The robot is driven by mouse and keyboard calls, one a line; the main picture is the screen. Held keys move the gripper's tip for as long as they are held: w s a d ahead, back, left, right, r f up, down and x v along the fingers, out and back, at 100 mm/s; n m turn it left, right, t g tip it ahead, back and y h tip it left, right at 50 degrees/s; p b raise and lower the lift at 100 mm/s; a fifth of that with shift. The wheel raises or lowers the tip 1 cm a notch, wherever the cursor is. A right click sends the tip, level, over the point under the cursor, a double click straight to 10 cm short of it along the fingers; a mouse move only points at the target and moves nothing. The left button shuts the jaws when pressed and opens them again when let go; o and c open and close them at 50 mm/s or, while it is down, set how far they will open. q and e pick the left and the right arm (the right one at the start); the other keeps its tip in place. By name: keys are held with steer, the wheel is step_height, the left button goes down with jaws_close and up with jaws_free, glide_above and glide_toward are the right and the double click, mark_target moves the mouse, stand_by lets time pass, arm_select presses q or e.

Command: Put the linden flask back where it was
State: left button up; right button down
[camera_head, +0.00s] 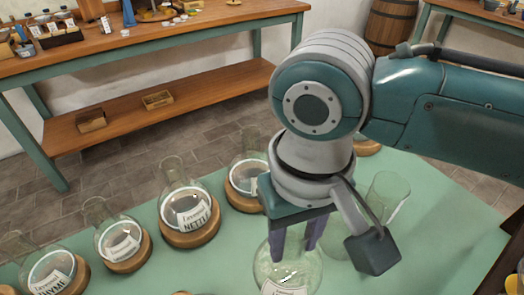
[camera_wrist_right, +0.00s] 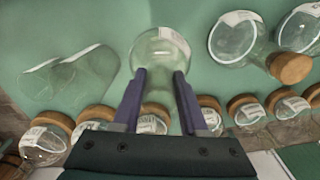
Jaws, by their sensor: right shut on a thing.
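My right gripper (camera_head: 297,243) points down over the green table with its purple fingers shut on the neck of a clear round glass flask (camera_head: 287,272). The flask has a white label, which I cannot read, and is cut off by the lower picture edge. In the right wrist view the flask (camera_wrist_right: 158,48) shows beyond the fingertips (camera_wrist_right: 160,74). I cannot tell whether its base touches the table. My left gripper is not in view.
Labelled flasks on wooden rings stand in a row: one reading NETTLE (camera_head: 188,208), one to its left (camera_head: 120,240), one ending in HYME (camera_head: 48,275) and one beside my gripper (camera_head: 247,175). A clear glass beaker (camera_head: 388,198) stands right. Green table (camera_head: 440,225) is bare further right.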

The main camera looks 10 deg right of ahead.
steer(key=shift+f+b, duration=0.35)
steer(key=shift+f, duration=1.35)
steer(key=shift+f, duration=0.15)
steer(key=shift+c, duration=2.2)
jaws_free()
step_height(320, 180, up, 11)
steer(key=p, duration=0.3)
steer(key=shift+s+a+n+y, duration=0.6)
steer(key=shift+s+a+y, duration=0.4)
steer(key=shift+s+a, duration=0.55)
steer(key=s+d+t+h, duration=0.1)
steer(key=s+d+t, duration=0.2)
steer(key=s+d, duration=0.6)
steer(key=d+f, duration=0.1)
steer(key=d, duration=0.2)
steer(key=shift+d+t+h, duration=0.25)
steer(key=shift+t+h, duration=0.05)
steer(key=shift+h, duration=0.1)
